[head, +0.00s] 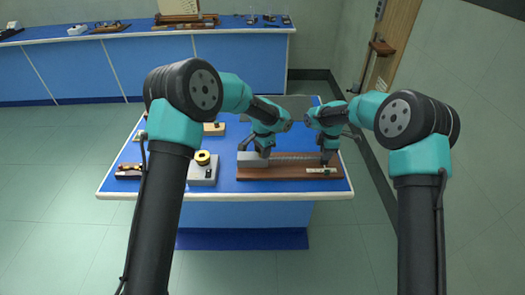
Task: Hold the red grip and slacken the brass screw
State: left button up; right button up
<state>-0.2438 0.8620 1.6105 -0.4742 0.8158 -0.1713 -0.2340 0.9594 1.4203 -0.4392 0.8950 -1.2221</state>
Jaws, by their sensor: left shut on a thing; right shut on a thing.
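A brown wooden board (285,173) lies along the front right of the blue bench. It carries a grey block (250,160) at its left end, a long grey scale bar (296,157) and a small pale piece (321,171) near its right end. My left gripper (265,153) points down at the right side of the grey block and is shut on a small part there. My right gripper (326,160) points down just above the pale piece and is shut on a small part. Both held parts are hidden by the fingers. I cannot make out the red grip or the brass screw.
A grey block with a yellow disc (203,157) stands left of the board. A small dark red-brown item (128,171) lies at the bench's left edge, and a wooden block (214,128) farther back. Another blue bench (150,65) lines the far wall. A wooden door (390,45) is at right.

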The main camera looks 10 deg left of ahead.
pick_arm(q)
jog(key=shift+n, duration=1)
jog(key=o, duration=0.9)
jog(key=shift+r, duration=0.1)
notch_tip(320, 180, up, 12)
jog(key=shift+f, duration=0.1)
